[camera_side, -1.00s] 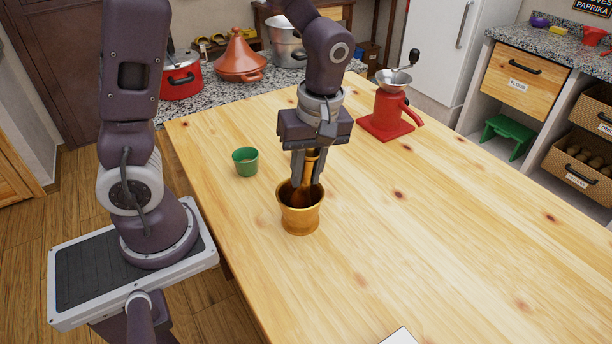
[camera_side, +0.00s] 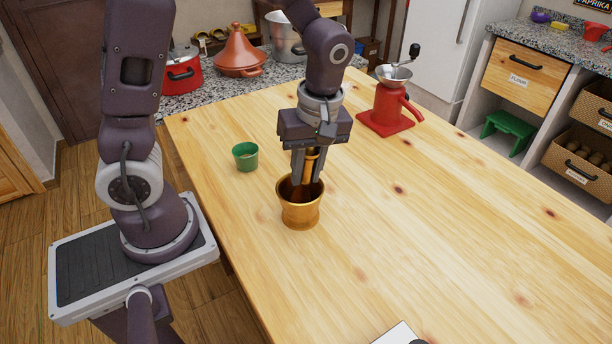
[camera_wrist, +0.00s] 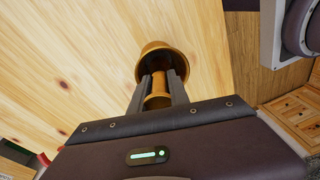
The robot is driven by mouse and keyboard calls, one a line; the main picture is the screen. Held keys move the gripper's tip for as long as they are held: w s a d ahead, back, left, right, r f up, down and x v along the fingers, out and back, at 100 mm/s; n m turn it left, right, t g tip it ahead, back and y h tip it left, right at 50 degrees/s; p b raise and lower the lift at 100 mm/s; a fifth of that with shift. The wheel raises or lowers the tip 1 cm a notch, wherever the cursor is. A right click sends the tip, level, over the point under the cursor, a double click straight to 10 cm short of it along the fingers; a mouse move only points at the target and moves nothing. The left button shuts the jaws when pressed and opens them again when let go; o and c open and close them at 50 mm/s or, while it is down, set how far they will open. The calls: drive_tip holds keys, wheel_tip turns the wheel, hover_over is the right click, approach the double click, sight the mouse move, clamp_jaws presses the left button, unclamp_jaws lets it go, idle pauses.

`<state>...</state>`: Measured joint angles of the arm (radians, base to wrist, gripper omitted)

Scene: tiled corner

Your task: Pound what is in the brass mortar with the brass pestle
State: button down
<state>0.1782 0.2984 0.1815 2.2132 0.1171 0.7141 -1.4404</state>
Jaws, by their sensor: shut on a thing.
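The brass mortar (camera_side: 300,212) stands upright on the wooden table in the side view. Its rim also shows in the wrist view (camera_wrist: 158,47). The brass pestle (camera_side: 311,160) points down into the mortar, its upper part between my fingers; it also shows in the wrist view (camera_wrist: 158,88). My gripper (camera_side: 307,180) is shut on the pestle, fingertips at about the height of the mortar's rim. The pestle's lower end and the mortar's contents are hidden by the mortar wall and my fingers.
A small green cup (camera_side: 245,157) stands left of the mortar. A red grinder (camera_side: 389,108) with a crank stands behind to the right. A white object (camera_side: 398,334) shows at the bottom edge. The table (camera_side: 420,240) right of the mortar is clear.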

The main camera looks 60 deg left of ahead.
drive_tip(key=shift+r, duration=0.4)
drive_tip(key=shift+f, duration=0.1)
drive_tip(key=shift+f, duration=1.4)
drive_tip(key=shift+r, duration=1.5)
drive_tip(key=shift+f, duration=1.6)
drive_tip(key=shift+r, duration=1.6)
